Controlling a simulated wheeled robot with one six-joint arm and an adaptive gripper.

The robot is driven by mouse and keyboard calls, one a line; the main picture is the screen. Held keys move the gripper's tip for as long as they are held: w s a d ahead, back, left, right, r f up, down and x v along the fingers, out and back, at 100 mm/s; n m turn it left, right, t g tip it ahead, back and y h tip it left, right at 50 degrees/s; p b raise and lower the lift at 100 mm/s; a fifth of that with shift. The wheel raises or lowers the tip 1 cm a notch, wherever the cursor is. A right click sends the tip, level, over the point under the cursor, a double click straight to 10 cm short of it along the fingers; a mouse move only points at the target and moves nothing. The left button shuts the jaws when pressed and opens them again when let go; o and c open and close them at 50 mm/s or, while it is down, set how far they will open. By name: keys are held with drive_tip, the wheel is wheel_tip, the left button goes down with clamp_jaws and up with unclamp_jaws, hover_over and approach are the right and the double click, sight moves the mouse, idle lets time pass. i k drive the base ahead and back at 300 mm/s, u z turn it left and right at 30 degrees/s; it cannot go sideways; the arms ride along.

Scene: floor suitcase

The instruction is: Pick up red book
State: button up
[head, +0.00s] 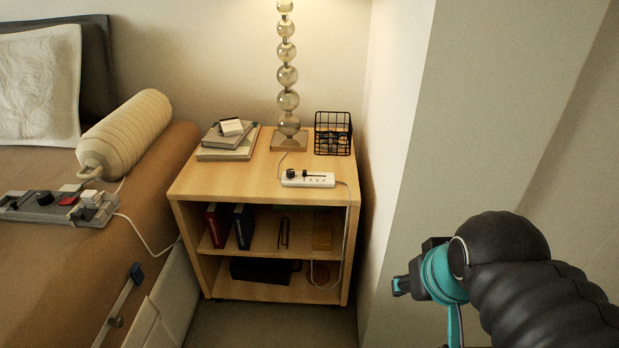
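The red book (217,225) stands upright at the left end of the nightstand's upper shelf, with its spine facing out. A dark blue book (243,227) stands upright just to its right, with a narrow gap between them. The nightstand (185,190) is light wood with open shelves. My gripper (402,286) is at the lower right, well to the right of the nightstand and apart from it. Only a small part of it shows past my wrist, so whether its fingers are open or shut is unclear. I see nothing held in it.
The nightstand top holds a book stack (228,143), a lamp (287,76), a wire basket (333,133) and a power strip (308,180) with a hanging cable. A bed (60,270) stands left; a wall (400,150) stands right. Floor (270,325) in front is clear.

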sight(218, 218)
drive_tip(key=k, duration=0.5)
drive_tip(key=u, duration=1.4)
drive_tip(key=i, duration=1.05)
drive_tip(key=z, duration=1.55)
drive_tip(key=i, duration=0.5)
drive_tip(key=u, duration=0.05)
drive_tip(key=k, duration=0.5)
drive_tip(key=u, duration=1)
